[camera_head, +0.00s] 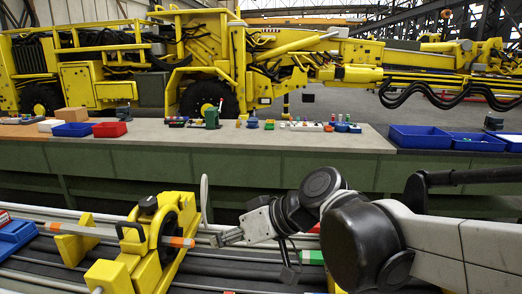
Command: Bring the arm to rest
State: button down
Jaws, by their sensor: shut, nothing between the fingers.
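My arm (435,236) reaches in from the right edge, low over the rail assembly. My gripper (226,238) points left and is shut with nothing held. Its tips are close to the right end of a rod with an orange band (178,241), which passes through a yellow clamp-like fixture (150,240). I cannot tell whether the tips touch the rod's end. A thin pale upright piece (204,198) stands just left of the gripper.
A long green workbench (230,170) runs behind, with blue bins (420,136), a red bin (110,129) and small parts. Another blue bin (14,236) is at the left edge. Dark rails (225,272) lie below the arm. A large yellow machine (205,60) stands behind the bench.

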jog(key=s+d+f+m+t+h, duration=0.1)
jog(key=s+d+f+m+h, duration=0.1)
jog(key=d, duration=0.7)
jog(key=s+d+f+m+t+h, duration=0.1)
jog(key=s+d+m+h, duration=0.3)
jog(key=d, duration=0.6)
jog(key=s+d+f+m+t+h, duration=0.1)
jog(key=s+d+f+m+h, duration=0.1)
jog(key=d, duration=0.7)
notch_tip(320, 180, down, 2)
jog(key=shift+s+d+f+m+t+h, duration=0.1)
jog(key=shift+s+d+m+t+h, duration=0.25)
jog(key=shift+h, duration=0.85)
